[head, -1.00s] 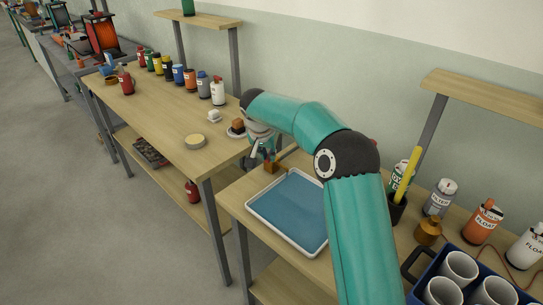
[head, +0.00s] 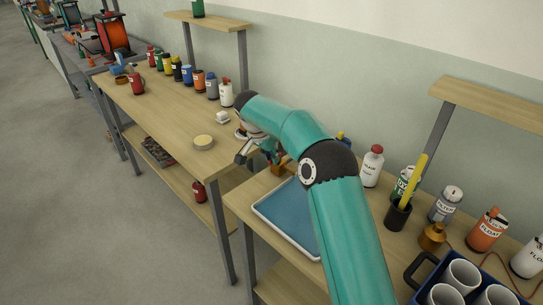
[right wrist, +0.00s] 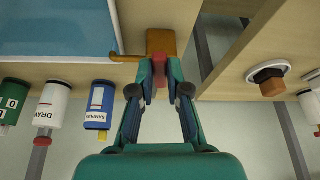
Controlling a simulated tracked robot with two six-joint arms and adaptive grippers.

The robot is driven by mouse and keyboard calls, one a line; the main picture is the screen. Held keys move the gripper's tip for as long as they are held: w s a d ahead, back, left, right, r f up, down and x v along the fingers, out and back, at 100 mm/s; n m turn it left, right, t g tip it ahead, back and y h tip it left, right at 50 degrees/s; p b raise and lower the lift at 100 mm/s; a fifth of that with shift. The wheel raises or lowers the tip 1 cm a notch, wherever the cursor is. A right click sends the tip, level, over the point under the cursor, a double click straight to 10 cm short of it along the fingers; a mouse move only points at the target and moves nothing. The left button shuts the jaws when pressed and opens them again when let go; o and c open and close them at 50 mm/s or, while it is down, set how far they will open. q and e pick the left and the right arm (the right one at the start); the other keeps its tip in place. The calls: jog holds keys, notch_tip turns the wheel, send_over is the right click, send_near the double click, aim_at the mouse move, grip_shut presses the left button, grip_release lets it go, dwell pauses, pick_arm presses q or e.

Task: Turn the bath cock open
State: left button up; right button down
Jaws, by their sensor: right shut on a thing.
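The bath cock (right wrist: 161,42) is a brass-brown block with a thin spout pointing left toward the blue bath (right wrist: 60,28) in the right wrist view. A red handle (right wrist: 160,82) stands out from the cock. My right gripper (right wrist: 160,78) is shut on this red handle, one finger on each side. In the head view my right gripper (head: 264,155) is at the bath's far corner, partly behind my own arm. The white-rimmed bath (head: 279,233) holds blue liquid, and my arm hides its right side. My left gripper is not in view.
A gap separates the bath's bench from the left bench (head: 180,125). On that bench stand several bottles, a round tan disc (head: 203,142) and a white dish near the gripper. To the right are a white bottle (head: 372,166), a black cup (head: 398,214) and a blue crate of mugs.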

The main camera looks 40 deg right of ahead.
jog(key=c, duration=1.1)
grip_release()
jog(key=shift+c, duration=0.2)
jog(key=w+v, duration=0.1)
jog(key=v, duration=1.1)
jog(key=shift+s, duration=0.45)
